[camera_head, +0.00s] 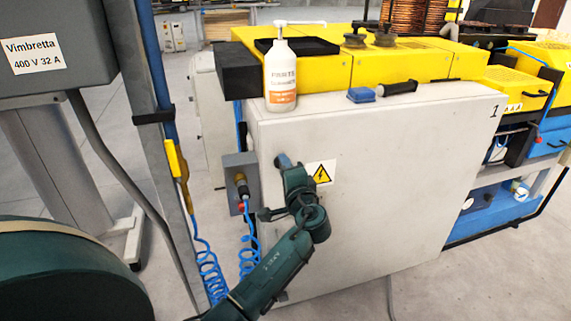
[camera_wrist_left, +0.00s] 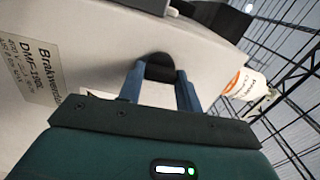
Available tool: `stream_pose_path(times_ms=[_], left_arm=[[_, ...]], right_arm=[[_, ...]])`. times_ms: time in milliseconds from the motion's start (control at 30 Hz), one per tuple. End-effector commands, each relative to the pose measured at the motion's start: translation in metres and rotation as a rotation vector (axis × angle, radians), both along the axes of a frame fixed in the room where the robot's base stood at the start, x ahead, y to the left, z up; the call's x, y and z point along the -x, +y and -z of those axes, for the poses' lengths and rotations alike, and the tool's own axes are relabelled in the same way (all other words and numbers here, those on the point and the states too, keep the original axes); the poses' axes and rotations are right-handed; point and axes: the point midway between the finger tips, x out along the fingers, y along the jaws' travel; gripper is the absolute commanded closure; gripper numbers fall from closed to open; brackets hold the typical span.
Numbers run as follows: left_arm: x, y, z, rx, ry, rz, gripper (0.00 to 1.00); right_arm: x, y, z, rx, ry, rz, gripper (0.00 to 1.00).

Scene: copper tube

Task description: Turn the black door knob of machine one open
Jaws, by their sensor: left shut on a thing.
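Machine one is a light grey cabinet (camera_head: 410,170) with a "1" at its top right corner and a yellow warning sign (camera_head: 320,173) on its front. My left gripper (camera_head: 282,161) reaches the upper left of this front, just left of the sign. In the left wrist view the black door knob (camera_wrist_left: 159,67) sits between the two blue-grey fingers of my left gripper (camera_wrist_left: 160,80), which are shut on it. In the head view the gripper hides the knob. The door lies flat in the cabinet front. My right gripper is not in view.
A white pump bottle (camera_head: 281,78), a blue block (camera_head: 361,95) and a black handle-like item (camera_head: 397,88) are on the cabinet top. A grey socket box (camera_head: 240,182) with a coiled blue hose (camera_head: 250,250) is left of the cabinet. A grey post stands further left. Floor in front is clear.

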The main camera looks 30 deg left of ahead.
Motion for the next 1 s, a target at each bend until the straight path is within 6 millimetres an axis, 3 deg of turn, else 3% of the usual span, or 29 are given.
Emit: stream_pose_path(times_ms=[733, 767, 1000], left_arm=[[0.0004, 0.0004, 0.0005, -0.06, 0.069, -0.002, 0.88], [0.0004, 0.0004, 0.0005, -0.06, 0.069, -0.002, 0.65], [0.0002, 0.0003, 0.0003, -0.059, 0.069, -0.001, 0.45]], right_arm=[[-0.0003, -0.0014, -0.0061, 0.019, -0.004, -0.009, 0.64], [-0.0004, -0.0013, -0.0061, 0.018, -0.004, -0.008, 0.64], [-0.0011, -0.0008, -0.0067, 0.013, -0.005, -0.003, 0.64]])
